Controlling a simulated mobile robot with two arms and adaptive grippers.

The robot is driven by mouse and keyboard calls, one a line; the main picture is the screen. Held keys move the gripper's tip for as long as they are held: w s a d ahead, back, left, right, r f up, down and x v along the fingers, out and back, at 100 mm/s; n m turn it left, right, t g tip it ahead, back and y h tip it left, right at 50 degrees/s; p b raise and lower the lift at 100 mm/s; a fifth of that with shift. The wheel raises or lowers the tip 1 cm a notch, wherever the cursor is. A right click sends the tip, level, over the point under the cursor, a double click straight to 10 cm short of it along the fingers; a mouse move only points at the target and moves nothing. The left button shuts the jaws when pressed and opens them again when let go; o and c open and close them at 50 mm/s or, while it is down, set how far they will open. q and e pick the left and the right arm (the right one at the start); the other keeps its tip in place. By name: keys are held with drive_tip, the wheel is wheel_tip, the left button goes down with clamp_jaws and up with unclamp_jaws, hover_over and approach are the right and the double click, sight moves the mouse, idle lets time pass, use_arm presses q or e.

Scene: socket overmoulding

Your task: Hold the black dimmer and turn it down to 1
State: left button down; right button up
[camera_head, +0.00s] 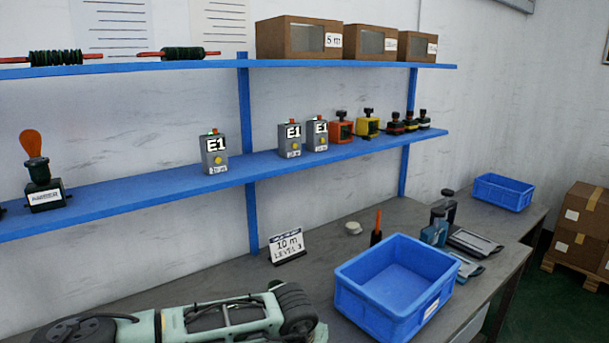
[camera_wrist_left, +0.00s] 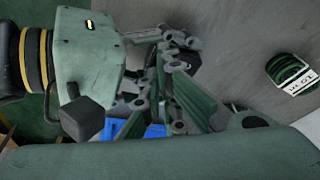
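A dark box (camera_head: 45,195) with a white label and an upright orange handle stands at the left of the lower shelf. Several small black-topped devices (camera_head: 410,121) with coloured bands stand at that shelf's right end. I cannot tell which is the black dimmer, and no setting is readable. A pale green arm part of mine (camera_head: 225,318) lies across the bottom of the head view. The left wrist view shows a gripper linkage with dark fingers (camera_wrist_left: 178,92) among green arm parts. I cannot tell its opening or see anything held. My right gripper cannot be identified.
Grey E1 units (camera_head: 214,155), an orange device (camera_head: 340,127) and a yellow device (camera_head: 367,123) stand on the blue shelf (camera_head: 120,205). Below are a 10 m sign (camera_head: 286,246), an empty blue bin (camera_head: 395,287) and an orange-handled tool (camera_head: 376,230). Cardboard boxes (camera_head: 290,38) stand above.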

use_arm(q)
drive_tip(key=shift+s+f, duration=0.25)
drive_tip(key=shift+s, duration=0.05)
wheel_tip(320, 180, up, 6)
drive_tip(key=shift+r, duration=0.15)
idle(0.4)
drive_tip(key=shift+s, duration=0.1)
drive_tip(key=shift+w+a+f+n+g+h, duration=0.2)
drive_tip(key=shift+w+a+f+n, duration=0.6)
drive_tip(key=shift+n, duration=1.2)
drive_tip(key=shift+w+a+f+n+g+h, duration=0.15)
drive_tip(key=shift+w+a+f+n+h, duration=0.15)
drive_tip(key=shift+f+n, duration=1.3)
drive_tip(key=shift+w+a+f+n+g+h, duration=0.15)
drive_tip(key=shift+w+a+f+n, duration=0.4)
drive_tip(key=shift+n, duration=1.85)
drive_tip(key=shift+d, duration=0.3)
